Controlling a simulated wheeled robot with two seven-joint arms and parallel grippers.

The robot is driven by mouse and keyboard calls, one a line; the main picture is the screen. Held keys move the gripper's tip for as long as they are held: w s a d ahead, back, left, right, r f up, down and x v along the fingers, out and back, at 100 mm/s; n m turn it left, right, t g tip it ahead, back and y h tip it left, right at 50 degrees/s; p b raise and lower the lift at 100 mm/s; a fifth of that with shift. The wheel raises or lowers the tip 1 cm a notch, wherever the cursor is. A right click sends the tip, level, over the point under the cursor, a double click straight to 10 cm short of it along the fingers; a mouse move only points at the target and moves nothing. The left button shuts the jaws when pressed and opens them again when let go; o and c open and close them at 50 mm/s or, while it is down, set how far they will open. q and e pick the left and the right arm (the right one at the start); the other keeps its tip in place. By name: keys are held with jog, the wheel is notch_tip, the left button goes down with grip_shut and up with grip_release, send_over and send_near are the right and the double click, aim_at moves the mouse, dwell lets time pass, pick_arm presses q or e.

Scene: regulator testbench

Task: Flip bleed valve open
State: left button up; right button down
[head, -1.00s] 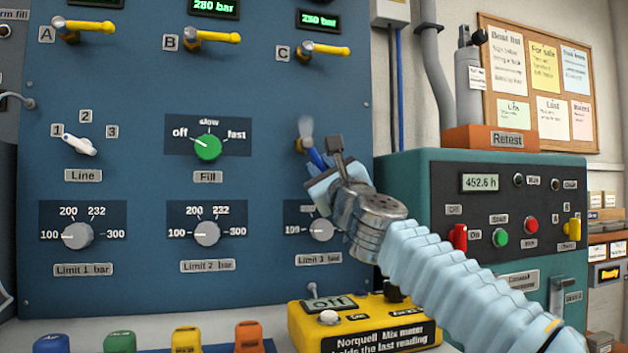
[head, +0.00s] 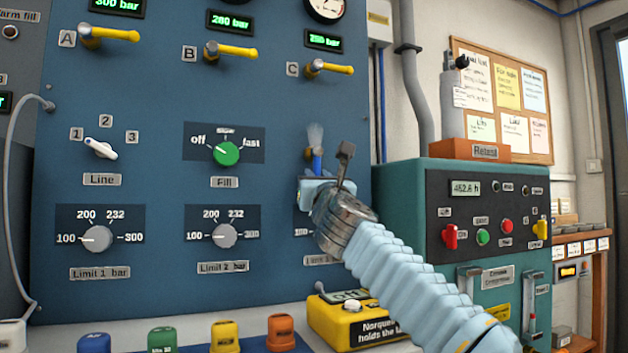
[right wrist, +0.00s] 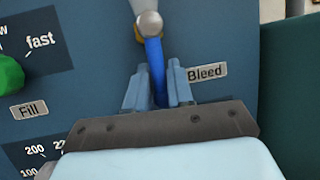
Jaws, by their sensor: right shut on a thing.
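The bleed valve's blue lever (head: 317,158) is on the blue panel, below valve C and right of the Fill knob. In the right wrist view the lever (right wrist: 156,66) hangs down from a round silver hub (right wrist: 149,25), left of the Bleed label (right wrist: 207,73). My right gripper (right wrist: 157,88) is shut on the lever's lower part, one finger on each side. In the head view my right gripper (head: 318,180) hides the lever's lower end. A pale, blurred wisp (head: 315,134) shows just above the hub. My left gripper is out of view.
The green Fill knob (head: 227,153) is left of the lever, and the yellow valve C handle (head: 330,68) is above. A teal compressor cabinet (head: 400,205) stands close on the right.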

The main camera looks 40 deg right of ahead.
dwell(0.3)
jog(key=c, duration=1.1)
grip_release()
jog(key=shift+s, duration=0.1)
jog(key=b+v, duration=0.2)
jog(key=v, duration=1.1)
jog(key=shift+s+a+f, duration=0.15)
jog(key=shift+s+a, duration=0.1)
